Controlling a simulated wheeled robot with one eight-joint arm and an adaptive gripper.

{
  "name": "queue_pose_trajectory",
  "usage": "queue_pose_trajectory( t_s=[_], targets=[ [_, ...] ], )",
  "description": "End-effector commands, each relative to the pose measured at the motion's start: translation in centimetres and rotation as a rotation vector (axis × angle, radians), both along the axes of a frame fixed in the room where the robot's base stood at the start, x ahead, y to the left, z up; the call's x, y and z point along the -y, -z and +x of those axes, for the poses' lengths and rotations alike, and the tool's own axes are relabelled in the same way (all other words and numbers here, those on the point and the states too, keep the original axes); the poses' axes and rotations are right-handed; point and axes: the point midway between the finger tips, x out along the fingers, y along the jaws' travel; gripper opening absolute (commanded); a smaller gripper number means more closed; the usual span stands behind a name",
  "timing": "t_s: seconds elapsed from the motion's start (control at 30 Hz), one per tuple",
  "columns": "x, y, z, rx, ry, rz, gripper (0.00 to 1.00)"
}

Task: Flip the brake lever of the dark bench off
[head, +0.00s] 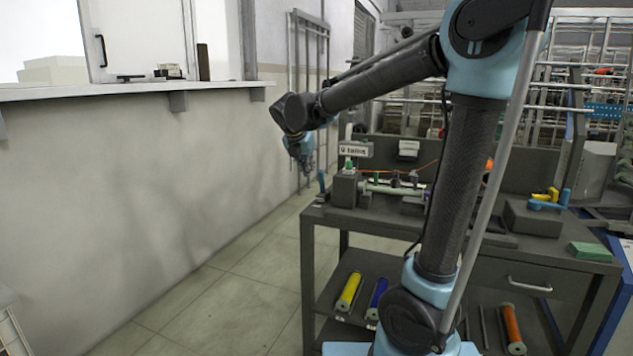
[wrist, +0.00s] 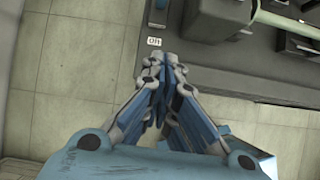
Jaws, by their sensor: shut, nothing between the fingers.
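The dark bench (head: 470,245) stands right of centre in the head view, and its edge (wrist: 225,78) crosses the wrist view. A small blue lever (head: 321,182) stands upright at the bench's left front corner, beside the grey block of the winding fixture. In the wrist view I cannot tell the lever apart from my blue fingers. An "Off" label (wrist: 154,42) lies on the bench top just beyond my fingertips. My gripper (head: 307,172) points down just left of the lever, apart from it in the head view. In the wrist view my gripper (wrist: 163,62) is shut and empty.
The winding fixture (head: 390,188) with a pale green bar sits on the bench top. Yellow (head: 349,292), blue (head: 377,298) and orange (head: 513,330) rolls lie on the lower shelf. Tiled floor (head: 255,290) is clear left of the bench, up to a wall.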

Motion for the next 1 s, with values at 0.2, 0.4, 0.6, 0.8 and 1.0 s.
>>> queue_pose_trajectory(
  t_s=[0.2, 0.4, 0.6, 0.8, 1.0],
  targets=[
    [-1.0, -0.1, 0.4, -0.001, -0.048, -0.028, 0.0],
    [-1.0, -0.1, 0.4, 0.0, -0.047, -0.027, 0.0],
    [-0.8, 0.7, 0.9, -0.001, -0.044, -0.026, 0.0],
    [-0.2, 3.1, 2.5, 0.0, -0.042, -0.026, 0.0],
    [0.5, 6.0, 4.3, -0.001, -0.043, -0.025, 0.0]
  ],
)
